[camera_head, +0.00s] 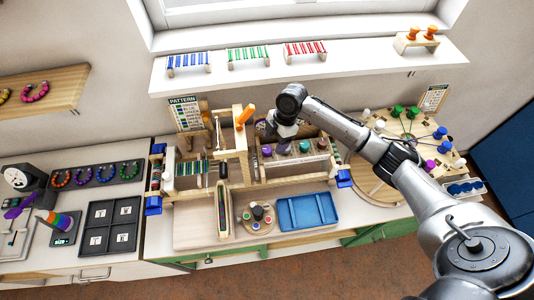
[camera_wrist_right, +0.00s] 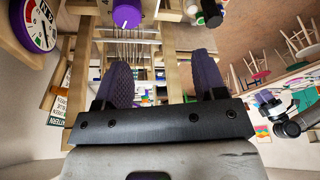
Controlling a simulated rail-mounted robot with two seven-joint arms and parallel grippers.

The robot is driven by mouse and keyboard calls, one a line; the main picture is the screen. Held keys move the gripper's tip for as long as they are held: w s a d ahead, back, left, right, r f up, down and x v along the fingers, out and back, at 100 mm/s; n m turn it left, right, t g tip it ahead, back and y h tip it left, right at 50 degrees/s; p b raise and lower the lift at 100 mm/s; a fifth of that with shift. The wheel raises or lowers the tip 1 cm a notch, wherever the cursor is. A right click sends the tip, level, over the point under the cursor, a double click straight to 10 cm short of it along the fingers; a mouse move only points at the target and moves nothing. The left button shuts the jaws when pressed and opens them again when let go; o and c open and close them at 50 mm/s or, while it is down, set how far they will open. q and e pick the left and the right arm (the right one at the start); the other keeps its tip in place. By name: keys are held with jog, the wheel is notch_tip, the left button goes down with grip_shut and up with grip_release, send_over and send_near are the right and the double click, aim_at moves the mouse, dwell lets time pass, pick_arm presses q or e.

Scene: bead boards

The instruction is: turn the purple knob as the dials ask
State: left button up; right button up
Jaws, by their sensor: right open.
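The purple knob (camera_wrist_right: 126,14) shows at the top edge of the right wrist view, partly cut off. A purple piece (camera_head: 267,151) at the left of a row on the wooden frame in the head view looks like the same knob. A round dial (camera_wrist_right: 40,24) with a white face, coloured marks and a pointer is at the upper left of the wrist view. My right gripper (camera_wrist_right: 162,78) is open and empty, its two fingers apart from the knob. In the head view the right gripper (camera_head: 271,128) is above the row, partly hidden by its wrist.
Wooden bead frames, an orange-topped post (camera_head: 245,115) and a pattern card (camera_head: 185,114) stand near my right gripper. A blue tray (camera_head: 307,212) lies in front. A round board (camera_head: 375,190) with coloured knobs is at the right. A shelf (camera_head: 330,72) runs behind.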

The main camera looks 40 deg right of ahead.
jog(key=b, duration=0.1)
send_near(267, 149)
jog(key=shift+n+y, duration=0.4)
jog(key=x, duration=0.5)
jog(key=p+x, duration=0.1)
jog(key=x, duration=0.1)
jog(key=shift+s+d+f, duration=0.1)
jog(key=shift+d+f, duration=0.1)
jog(key=shift+f, duration=0.25)
jog(key=shift+x, duration=0.75)
pick_arm(q)
jog(key=shift+s+d+f, duration=0.1)
jog(key=shift+d+f, duration=0.05)
jog(key=shift+f, duration=0.2)
pick_arm(e)
jog(key=shift+f, duration=0.1)
pick_arm(q)
jog(key=shift+d, duration=0.1)
pick_arm(e)
jog(key=c, duration=0.9)
pick_arm(q)
jog(key=shift+a+r, duration=0.2)
